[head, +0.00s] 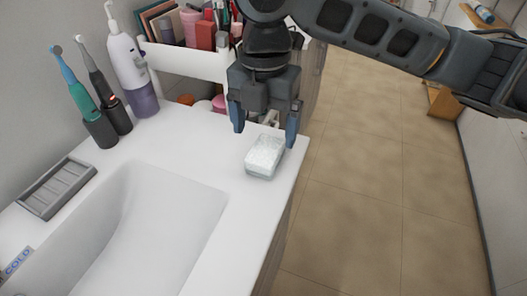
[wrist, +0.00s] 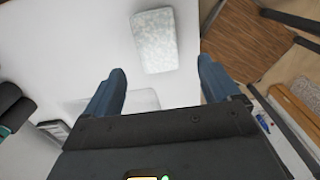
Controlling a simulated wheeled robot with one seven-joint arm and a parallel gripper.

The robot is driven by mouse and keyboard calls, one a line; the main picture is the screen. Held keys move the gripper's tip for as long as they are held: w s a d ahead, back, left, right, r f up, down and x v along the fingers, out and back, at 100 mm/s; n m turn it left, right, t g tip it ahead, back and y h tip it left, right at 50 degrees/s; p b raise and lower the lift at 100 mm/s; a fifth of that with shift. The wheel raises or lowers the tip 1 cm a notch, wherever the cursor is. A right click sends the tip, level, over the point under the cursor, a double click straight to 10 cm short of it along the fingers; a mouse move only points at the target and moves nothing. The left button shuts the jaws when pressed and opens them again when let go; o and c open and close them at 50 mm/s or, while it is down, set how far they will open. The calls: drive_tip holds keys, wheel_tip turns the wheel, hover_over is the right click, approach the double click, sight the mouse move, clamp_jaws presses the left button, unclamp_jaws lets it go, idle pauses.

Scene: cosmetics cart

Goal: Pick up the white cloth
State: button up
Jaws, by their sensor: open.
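The white cloth (head: 265,154) is a small folded, speckled block lying near the right edge of the white counter. It also shows in the wrist view (wrist: 155,41), ahead of the fingertips and between their lines. My gripper (head: 265,130) is open and empty, above and slightly behind the cloth in the head view. Its two blue fingers point down and do not touch the cloth. In the wrist view my gripper (wrist: 161,78) has its fingers wide apart, with the counter between them.
A white sink (head: 150,235) fills the front of the counter (head: 180,140). A white cart (head: 190,62) with cosmetics is behind. Open floor lies to the right.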

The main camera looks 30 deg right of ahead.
sight(263, 152)
wheel_tip(263, 152, down, 7)
drive_tip(key=shift+w+f, duration=0.15)
idle(0.4)
drive_tip(key=shift+c, duration=0.3)
drive_tip(key=c, duration=1.1)
drive_tip(key=shift+c, duration=0.2)
drive_tip(key=shift+r, duration=0.55)
drive_tip(key=r, duration=0.1)
drive_tip(key=d+r, duration=0.1)
drive_tip(key=r, duration=0.1)
drive_tip(key=shift+d+r, duration=0.1)
drive_tip(key=shift+r, duration=0.2)
drive_tip(key=s+d+r+b, duration=0.1)
drive_tip(key=s+d+r, duration=0.3)
drive_tip(key=d, duration=0.5)
wheel_tip(263, 152, up, 2)
drive_tip(key=shift+d+r, duration=0.2)
drive_tip(key=shift+d, duration=0.2)
